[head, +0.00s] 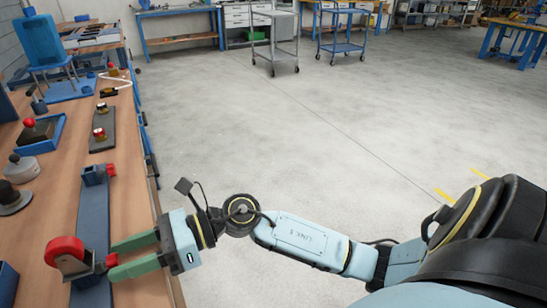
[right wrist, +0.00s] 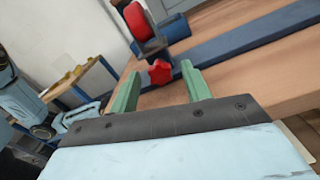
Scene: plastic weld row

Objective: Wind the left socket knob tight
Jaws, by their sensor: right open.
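A long blue-grey bar (head: 93,215) lies along the bench edge in the head view, with a socket fitting at each end. The near fitting carries a big red wheel (head: 66,248) and a small red socket knob (head: 111,260), and sits furthest left in the picture. The far fitting (head: 95,175) also has a red knob (head: 110,169). My right gripper (head: 117,261) is open, its green fingers on either side of the near knob at their tips. In the right wrist view the knob (right wrist: 159,73) shows between the fingertips (right wrist: 160,80); contact is unclear. My left gripper is not in view.
The wooden bench (head: 134,190) runs along the left. Behind the bar stand a dark plate (head: 101,130) with small red-topped parts, a blue tray (head: 40,133) and several knobbed pieces. Grey floor (head: 300,120) to the right is clear, with carts (head: 275,40) far back.

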